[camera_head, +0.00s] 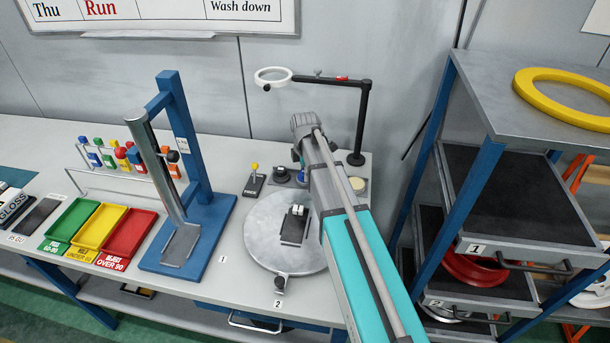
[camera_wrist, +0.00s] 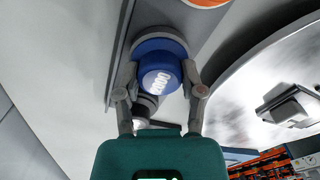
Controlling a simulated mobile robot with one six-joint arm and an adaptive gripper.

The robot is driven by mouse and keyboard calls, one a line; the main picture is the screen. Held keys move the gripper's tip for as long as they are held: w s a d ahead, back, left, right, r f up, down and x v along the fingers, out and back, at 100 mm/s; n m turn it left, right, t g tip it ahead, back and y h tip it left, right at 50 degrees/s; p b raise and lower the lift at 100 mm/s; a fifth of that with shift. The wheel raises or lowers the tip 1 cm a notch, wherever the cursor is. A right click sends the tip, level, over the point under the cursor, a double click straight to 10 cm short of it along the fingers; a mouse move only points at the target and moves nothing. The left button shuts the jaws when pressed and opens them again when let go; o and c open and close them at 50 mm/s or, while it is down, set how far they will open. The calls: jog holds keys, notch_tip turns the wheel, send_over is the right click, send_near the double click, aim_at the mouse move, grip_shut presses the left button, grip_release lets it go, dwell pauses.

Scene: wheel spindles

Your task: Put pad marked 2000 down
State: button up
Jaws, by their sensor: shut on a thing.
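My gripper (camera_wrist: 158,90) is shut on a blue round pad (camera_wrist: 160,72), with one finger on each side. An orange pad (camera_wrist: 205,2) is partly visible farther along the strip.
A round metal plate (camera_head: 265,235) carrying a small dark block (camera_head: 295,226) is beside my arm. A black post (camera_head: 362,120) with a white ring (camera_head: 273,77) stands behind. A cream pad (camera_head: 357,184) is right of my arm. A blue press frame (camera_head: 185,150) stands left, shelves (camera_head: 470,180) right.

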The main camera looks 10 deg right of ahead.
jog(key=shift+f, duration=0.1)
jog(key=o, duration=1.1)
jog(key=shift+r, duration=0.2)
notch_tip(320, 180, up, 12)
jog(key=p, duration=1.2)
dwell(0.5)
jog(key=s+m, duration=1.8)
jog(key=s, duration=0.3)
jog(key=shift+s+m, duration=0.15)
jog(key=shift+m, duration=0.15)
